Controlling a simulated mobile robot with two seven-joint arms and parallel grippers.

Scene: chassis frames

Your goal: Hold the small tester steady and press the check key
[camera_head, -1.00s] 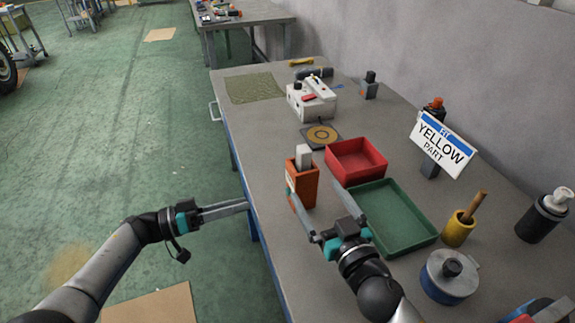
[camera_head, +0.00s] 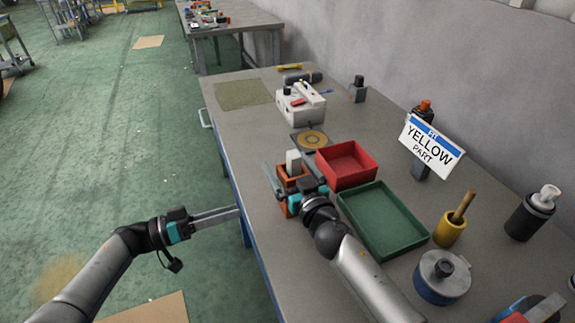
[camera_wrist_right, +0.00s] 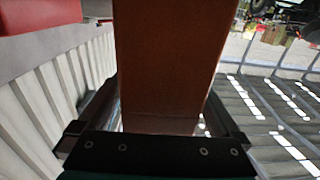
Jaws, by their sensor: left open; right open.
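An upright orange box (camera_head: 294,184) with a white block (camera_head: 293,161) on top, which looks like the small tester and its key, stands near the table's left edge. My right gripper (camera_head: 292,183) is open around the box, a finger on either side. In the right wrist view the orange body (camera_wrist_right: 170,65) fills the space between the open fingers; I cannot tell whether they touch it. My left gripper (camera_head: 239,211) is open and empty, at the table's left edge, left of and nearer than the box.
A red tray (camera_head: 372,166) is right of the box, a green tray (camera_head: 425,229) nearer. A round-marked plate (camera_head: 325,141) and a white device (camera_head: 299,112) lie behind. A sign reading "FIT YELLOW PART" (camera_head: 431,146) and a yellow cup (camera_head: 448,232) are further right.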

